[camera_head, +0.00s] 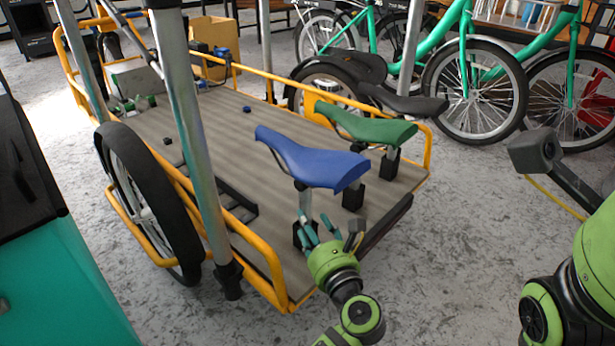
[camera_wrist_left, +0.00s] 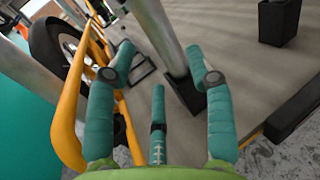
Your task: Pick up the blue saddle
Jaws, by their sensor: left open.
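The blue saddle (camera_head: 312,163) sits upright on a silver post (camera_head: 305,203) above the cargo bed, near its front end in the head view. My left gripper (camera_head: 328,230) is just below and in front of the saddle, near the post, with its teal fingers apart. In the left wrist view, the left gripper (camera_wrist_left: 160,62) is open and empty. The silver post (camera_wrist_left: 165,38) and its black base (camera_wrist_left: 186,94) show beyond the fingers; whether they touch cannot be told. The saddle is not seen in that view. My right gripper is not in view.
A green saddle (camera_head: 368,126) and a black saddle (camera_head: 404,101) stand close behind the blue one. A yellow rail (camera_head: 270,262) edges the cargo bed (camera_head: 225,120). A thick grey pole (camera_head: 190,130) rises at left. Green bikes (camera_head: 470,70) stand at back right.

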